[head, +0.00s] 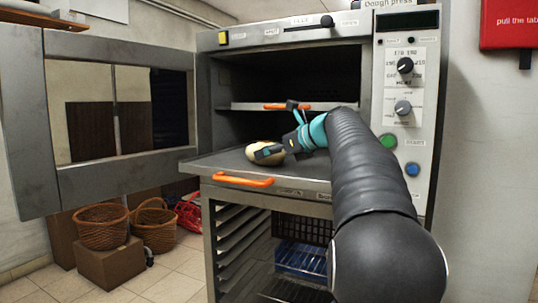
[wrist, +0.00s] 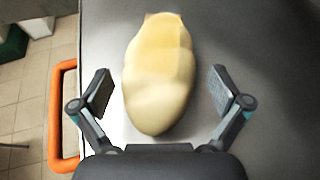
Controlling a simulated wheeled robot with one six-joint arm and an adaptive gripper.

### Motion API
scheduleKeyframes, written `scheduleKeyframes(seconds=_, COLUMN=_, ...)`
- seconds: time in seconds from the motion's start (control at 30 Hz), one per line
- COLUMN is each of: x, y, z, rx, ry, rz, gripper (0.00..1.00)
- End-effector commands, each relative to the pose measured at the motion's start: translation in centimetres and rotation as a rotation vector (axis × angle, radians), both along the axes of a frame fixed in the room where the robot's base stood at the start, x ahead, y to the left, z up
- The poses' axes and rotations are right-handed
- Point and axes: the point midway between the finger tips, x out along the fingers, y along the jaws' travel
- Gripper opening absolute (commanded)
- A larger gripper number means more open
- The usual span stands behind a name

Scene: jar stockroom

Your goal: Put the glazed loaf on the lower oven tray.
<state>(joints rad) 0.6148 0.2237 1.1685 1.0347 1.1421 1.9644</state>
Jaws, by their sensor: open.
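The glazed loaf (head: 264,153) is pale and oblong and rests on the lower oven tray (head: 212,165), which is pulled out with an orange handle (head: 244,180) at its front. In the wrist view the loaf (wrist: 158,75) lies on the grey tray surface (wrist: 255,50). My gripper (wrist: 158,90) is open, with one finger on each side of the loaf's near half and a visible gap to both. In the head view my gripper (head: 276,151) is low over the tray at the loaf, and my arm hides part of the tray's right side.
The oven door (head: 30,130) stands open at the left. An upper tray (head: 245,106) with an orange handle sits inside the oven above. A control panel (head: 404,120) is on the right.

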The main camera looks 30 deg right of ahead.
Motion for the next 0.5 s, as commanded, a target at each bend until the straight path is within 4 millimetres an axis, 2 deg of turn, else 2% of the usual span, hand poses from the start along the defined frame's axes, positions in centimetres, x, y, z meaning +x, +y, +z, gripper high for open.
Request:
scheduleKeyframes(seconds=0.3, x=-5.4, y=-2.3, z=2.6, rx=-0.001, ry=-0.002, rz=-0.005, gripper=0.99)
scheduleKeyframes(seconds=0.5, x=-8.1, y=-3.4, z=3.7, rx=-0.001, ry=-0.001, rz=-0.003, gripper=0.99)
